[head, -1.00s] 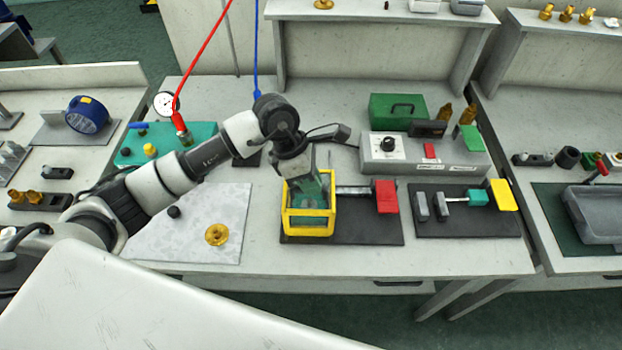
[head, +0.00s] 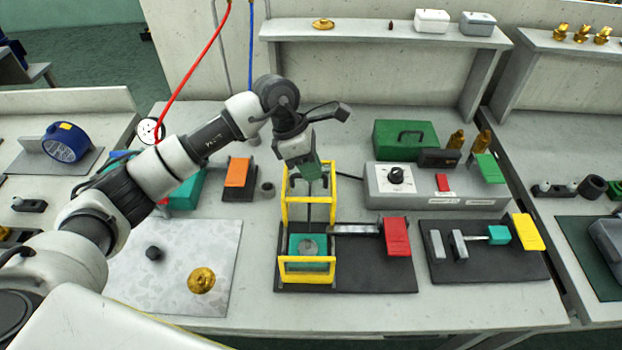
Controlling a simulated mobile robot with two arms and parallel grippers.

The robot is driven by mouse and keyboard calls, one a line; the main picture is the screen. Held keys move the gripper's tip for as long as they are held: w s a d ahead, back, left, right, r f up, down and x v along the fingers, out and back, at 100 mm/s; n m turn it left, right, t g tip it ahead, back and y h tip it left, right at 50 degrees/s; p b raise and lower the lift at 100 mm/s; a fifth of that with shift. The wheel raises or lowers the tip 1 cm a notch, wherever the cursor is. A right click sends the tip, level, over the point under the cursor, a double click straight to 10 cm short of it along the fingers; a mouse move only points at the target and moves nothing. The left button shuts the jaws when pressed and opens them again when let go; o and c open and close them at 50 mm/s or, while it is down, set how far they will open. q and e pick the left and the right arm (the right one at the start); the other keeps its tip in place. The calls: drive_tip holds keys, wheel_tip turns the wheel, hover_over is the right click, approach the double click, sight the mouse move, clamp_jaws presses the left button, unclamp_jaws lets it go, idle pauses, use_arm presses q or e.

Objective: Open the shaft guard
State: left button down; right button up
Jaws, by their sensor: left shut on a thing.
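The shaft guard (head: 309,199) is a yellow frame with clear panels at the left of a dark base plate (head: 375,278). Its upper frame stands raised at the back. A lower yellow frame (head: 306,276) stays at the front. Between them a teal block (head: 321,247) with a grey round top is exposed. A shaft (head: 355,229) runs right from there to a red block (head: 397,237). My left gripper (head: 307,184) points down at the top of the raised frame and is shut on the guard. The fingers partly hide the frame's top edge. My right gripper is not in view.
A grey control box (head: 440,197) with a dial and a green case (head: 405,139) stand behind the plate. A second dark plate (head: 484,263) with a yellow flag lies at the right. An orange-topped block (head: 239,173) stands left of the guard. A mottled sheet (head: 180,255) lies front left.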

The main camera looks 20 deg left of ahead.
use_arm(q)
drive_tip(key=c, duration=1.2)
unclamp_jaws()
drive_tip(key=shift+s, duration=0.1)
drive_tip(key=shift+o, duration=0.2)
drive_tip(key=shift+r, duration=0.1)
drive_tip(key=b+v, duration=0.2)
drive_tip(key=v, duration=0.8)
drive_tip(key=shift+r, duration=0.3)
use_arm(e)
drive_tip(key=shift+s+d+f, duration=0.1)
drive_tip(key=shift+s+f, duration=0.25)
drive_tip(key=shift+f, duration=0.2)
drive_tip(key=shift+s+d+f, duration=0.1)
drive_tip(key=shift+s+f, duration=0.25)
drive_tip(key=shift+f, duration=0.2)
use_arm(q)
drive_tip(key=shift+a, duration=0.15)
